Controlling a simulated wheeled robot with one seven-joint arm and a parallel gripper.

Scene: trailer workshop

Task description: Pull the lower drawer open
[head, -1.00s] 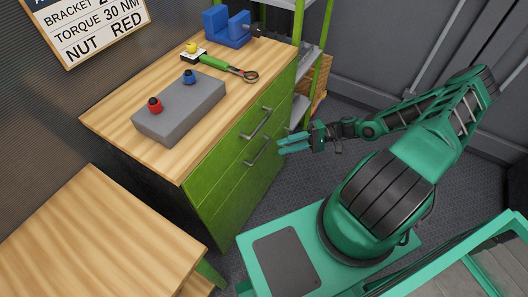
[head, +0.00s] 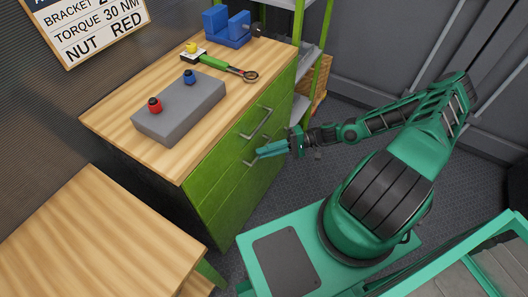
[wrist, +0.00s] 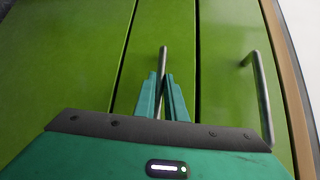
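The green lower drawer (wrist: 178,45) is flush with the cabinet front in the wrist view, between two dark seams. Its grey bar handle (wrist: 163,58) runs between my gripper's fingers (wrist: 164,92); the gap is narrow, about the bar's width, and the fingers appear closed on it. In the head view my gripper (head: 262,154) is at the lower handle, which it partly covers. The upper drawer's handle (head: 257,124) is just above it and also stands at the right in the wrist view (wrist: 260,95).
The wooden cabinet top (head: 120,118) holds a grey block (head: 180,110) with red and blue knobs, a green-handled tool (head: 213,63) and a blue vise (head: 228,27). A wooden table (head: 90,235) stands at the lower left. Dark floor shows before the drawers.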

